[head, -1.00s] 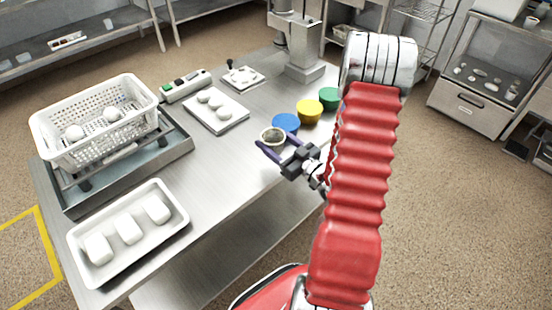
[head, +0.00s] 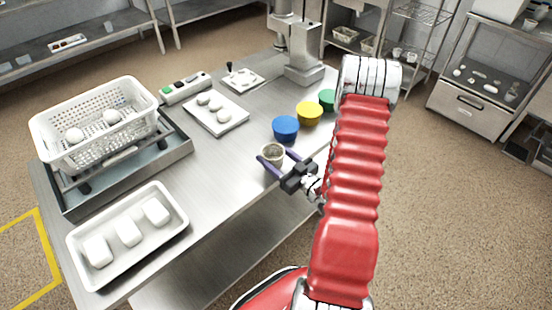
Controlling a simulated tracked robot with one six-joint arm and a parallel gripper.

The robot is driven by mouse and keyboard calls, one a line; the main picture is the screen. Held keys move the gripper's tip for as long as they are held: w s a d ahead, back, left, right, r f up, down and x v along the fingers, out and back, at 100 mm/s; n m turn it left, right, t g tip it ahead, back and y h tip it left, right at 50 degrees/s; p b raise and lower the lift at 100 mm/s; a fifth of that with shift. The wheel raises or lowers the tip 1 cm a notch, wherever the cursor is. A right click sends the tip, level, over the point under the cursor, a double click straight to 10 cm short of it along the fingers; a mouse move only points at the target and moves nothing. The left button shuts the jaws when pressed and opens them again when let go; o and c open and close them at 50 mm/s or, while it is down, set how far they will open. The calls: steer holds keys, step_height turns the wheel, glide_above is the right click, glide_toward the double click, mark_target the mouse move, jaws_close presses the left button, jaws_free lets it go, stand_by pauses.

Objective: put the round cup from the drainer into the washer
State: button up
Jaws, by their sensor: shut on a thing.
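A small pale round cup (head: 272,151) with a greyish inside is between the dark purple fingers of my gripper (head: 273,161). The gripper is shut on it, one finger on each side, and the cup looks upright. It shows near the right-hand edge of the steel table; I cannot tell its height above the top. A white perforated basket (head: 122,135) with two pale round pieces in it sits on a grey metal tray-like stand (head: 172,153) at the left. Which thing is the drainer or the washer is not clear from the picture.
Blue (head: 286,130), yellow (head: 309,114) and green (head: 327,101) bowls stand in a row behind the cup. A white tray (head: 170,222) with three white blocks lies front left; another tray (head: 232,125) with pale pieces lies behind. The middle of the steel table (head: 215,175) is clear.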

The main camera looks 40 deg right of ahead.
steer(key=shift+f, duration=1.1)
steer(key=shift+f, duration=0.15)
steer(key=o, duration=1)
steer(key=shift+o, duration=0.2)
steer(key=shift+r, duration=0.2)
steer(key=s+d, duration=0.1)
steer(key=s, duration=1.1)
steer(key=shift+d, duration=0.3)
steer(key=shift+w, duration=0.1)
